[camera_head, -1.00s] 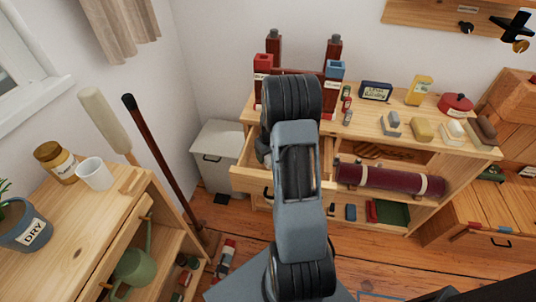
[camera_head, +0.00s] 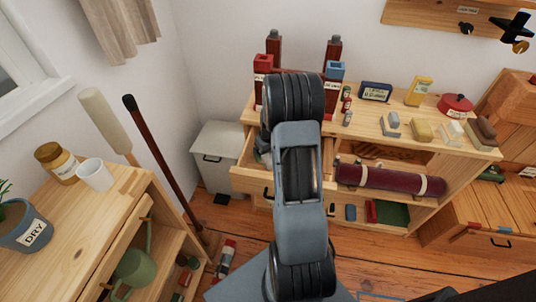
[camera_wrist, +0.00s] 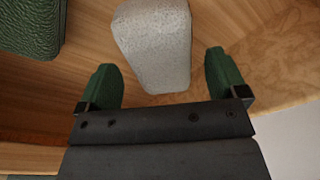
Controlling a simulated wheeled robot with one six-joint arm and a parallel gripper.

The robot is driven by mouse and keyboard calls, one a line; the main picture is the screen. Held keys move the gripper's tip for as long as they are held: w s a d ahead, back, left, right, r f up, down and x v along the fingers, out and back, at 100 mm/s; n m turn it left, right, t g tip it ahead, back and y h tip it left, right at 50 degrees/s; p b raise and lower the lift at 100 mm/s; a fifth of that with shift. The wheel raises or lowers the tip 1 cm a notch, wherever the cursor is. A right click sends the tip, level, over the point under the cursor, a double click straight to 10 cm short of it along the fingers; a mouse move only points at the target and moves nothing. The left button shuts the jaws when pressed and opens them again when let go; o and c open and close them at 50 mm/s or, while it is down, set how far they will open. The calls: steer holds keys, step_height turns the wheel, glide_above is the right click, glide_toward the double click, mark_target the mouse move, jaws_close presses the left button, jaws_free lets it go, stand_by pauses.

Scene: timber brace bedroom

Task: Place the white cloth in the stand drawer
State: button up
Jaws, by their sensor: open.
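My gripper (camera_wrist: 162,68) is open, its two green fingers spread apart in the wrist view. A pale, textured, rounded block shape that looks like the folded white cloth (camera_wrist: 156,36) lies on wood just ahead, its near end between the fingertips. Neither finger clearly touches it. The stand drawer (camera_head: 246,181) is pulled out at the left of the wooden stand (camera_head: 440,152). My arm covers much of the drawer in the head view and hides the gripper and the pale thing there.
A dark green textured thing (camera_wrist: 28,25) lies left of the pale one. The stand top holds a red pot (camera_head: 455,105), a yellow box (camera_head: 419,91) and several blocks. A maroon roll (camera_head: 390,180) sits below. A white bin (camera_head: 217,155) stands left of the drawer.

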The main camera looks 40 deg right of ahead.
step_height(320, 180, up, 10)
steer(key=s+p, duration=0.1)
steer(key=s+a+r, duration=0.3)
steer(key=a+r, duration=0.1)
steer(key=a, duration=0.3)
steer(key=s+a+r, duration=0.3)
steer(key=a+r, duration=0.1)
steer(key=a, duration=0.3)
steer(key=s+a+r+t, duration=0.1)
steer(key=s+a, duration=0.7)
steer(key=s, duration=0.1)
steer(key=shift+a+r+t, duration=0.2)
steer(key=shift+r+t, duration=0.05)
steer(key=shift+t, duration=0.05)
step_height(320, 180, up, 13)
steer(key=p, duration=1.1)
steer(key=shift+s+a+f+n+t, duration=0.2)
steer(key=shift+n+t, duration=0.1)
steer(key=shift+n, duration=0.1)
steer(key=shift+c, duration=0.3)
